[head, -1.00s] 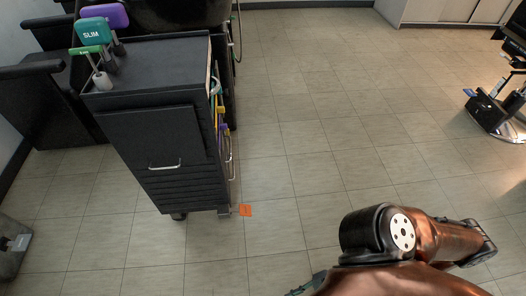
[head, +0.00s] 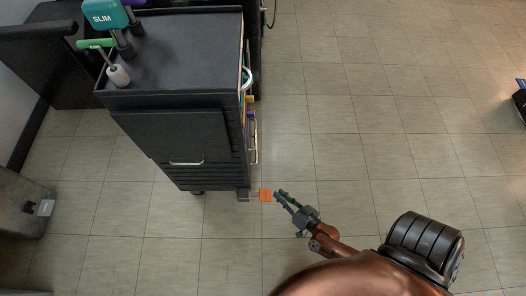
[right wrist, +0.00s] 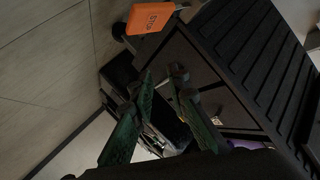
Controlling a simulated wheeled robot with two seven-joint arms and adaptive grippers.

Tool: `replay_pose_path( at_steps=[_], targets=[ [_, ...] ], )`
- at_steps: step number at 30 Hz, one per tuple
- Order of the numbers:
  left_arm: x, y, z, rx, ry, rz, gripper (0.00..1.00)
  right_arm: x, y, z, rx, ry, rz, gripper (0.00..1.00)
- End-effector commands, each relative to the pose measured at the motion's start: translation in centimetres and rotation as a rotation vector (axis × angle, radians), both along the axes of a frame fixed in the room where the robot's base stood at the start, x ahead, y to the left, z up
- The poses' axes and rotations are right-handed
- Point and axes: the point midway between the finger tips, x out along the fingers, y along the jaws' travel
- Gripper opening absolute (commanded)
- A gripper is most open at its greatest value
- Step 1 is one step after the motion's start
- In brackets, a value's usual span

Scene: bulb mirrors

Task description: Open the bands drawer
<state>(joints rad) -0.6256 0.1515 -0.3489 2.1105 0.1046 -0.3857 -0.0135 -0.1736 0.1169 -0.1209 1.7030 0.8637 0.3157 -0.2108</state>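A black cart (head: 170,68) stands at left in the head view, with a silver handle (head: 186,163) on its front and ridged drawer fronts low down. No drawer stands visibly pulled out, and I cannot read which one is the bands drawer. Dark ridged fronts (right wrist: 262,65) show close up in the right wrist view. My right gripper (head: 279,194) is low, just right of the cart's bottom corner, beside an orange tag (head: 265,195). Its green fingers (right wrist: 163,78) are apart, with nothing seen held between them. My left gripper is out of view.
A grey bin-like object (head: 22,205) is at far left. Tiled floor (head: 360,130) is open to the right.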

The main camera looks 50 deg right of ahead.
Motion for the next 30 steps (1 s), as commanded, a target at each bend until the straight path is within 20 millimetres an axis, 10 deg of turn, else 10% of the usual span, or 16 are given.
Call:
replay_pose_path(
  at_steps=[3, 9, 30],
  targets=[
    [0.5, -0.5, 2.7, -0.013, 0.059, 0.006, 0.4, 6.9, -2.9, 2.9, 0.163, -0.119, -0.21, 0.15],
    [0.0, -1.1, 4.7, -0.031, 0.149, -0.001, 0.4, 12.8, -4.7, 4.2, 0.378, -0.194, -0.437, 0.15],
    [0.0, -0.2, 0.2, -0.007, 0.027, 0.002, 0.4, 19.9, -7.8, 2.3, 0.457, -0.2, -0.505, 0.15]
  ],
)
